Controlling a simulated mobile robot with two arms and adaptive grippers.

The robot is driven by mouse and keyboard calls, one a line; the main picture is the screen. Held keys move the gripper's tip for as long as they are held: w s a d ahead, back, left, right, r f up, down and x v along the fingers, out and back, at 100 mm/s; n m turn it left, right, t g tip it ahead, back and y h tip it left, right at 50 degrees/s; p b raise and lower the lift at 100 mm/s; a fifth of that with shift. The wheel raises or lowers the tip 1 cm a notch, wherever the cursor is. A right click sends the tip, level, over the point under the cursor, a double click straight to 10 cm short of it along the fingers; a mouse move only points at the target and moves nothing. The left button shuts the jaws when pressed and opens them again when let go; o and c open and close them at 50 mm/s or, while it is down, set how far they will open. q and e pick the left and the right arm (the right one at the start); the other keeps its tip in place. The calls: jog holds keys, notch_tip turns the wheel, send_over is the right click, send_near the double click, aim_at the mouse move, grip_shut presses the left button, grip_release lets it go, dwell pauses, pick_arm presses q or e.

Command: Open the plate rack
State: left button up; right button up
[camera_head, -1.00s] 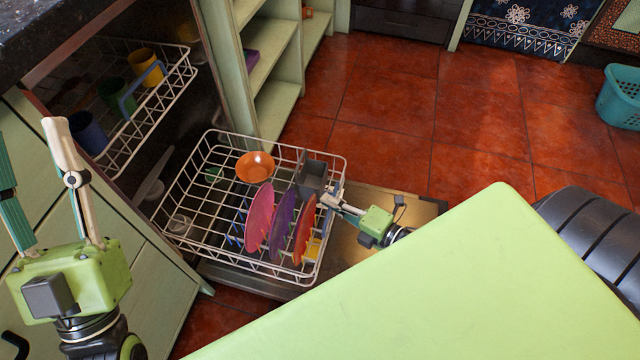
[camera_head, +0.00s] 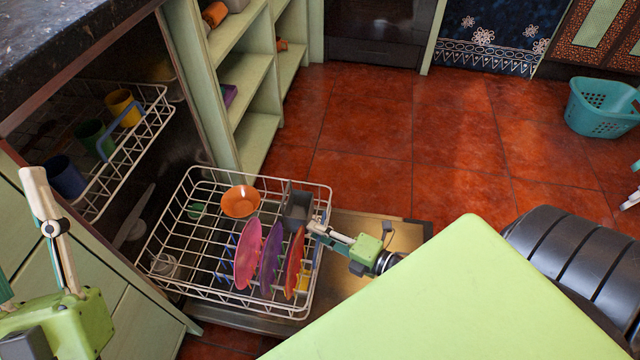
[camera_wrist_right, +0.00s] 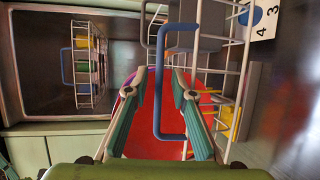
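The white wire plate rack (camera_head: 180,212) is out of the dishwasher, above its open door. A pink plate (camera_head: 247,254), a purple plate (camera_head: 270,260) and a red plate (camera_head: 294,262) stand in it beside an orange bowl (camera_head: 241,201) and a grey cutlery box (camera_head: 299,207). My right gripper (camera_head: 316,229) is at the rack's outer side. In the right wrist view its fingers (camera_wrist_right: 159,78) are spread, with a blue handle (camera_wrist_right: 180,138) showing between and across them. Contact is unclear. My left gripper (camera_head: 22,232) is open and empty at the left, partly cut off.
The upper rack (camera_head: 150,112) holds several mugs inside the dishwasher. The open door (camera_head: 372,238) lies under the plate rack. Green shelves (camera_head: 252,90) stand behind it. Red tiled floor (camera_head: 365,140) is clear toward the teal basket (camera_head: 597,108).

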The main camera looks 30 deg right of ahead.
jog(key=v, duration=1.2)
jog(key=shift+f, duration=0.1)
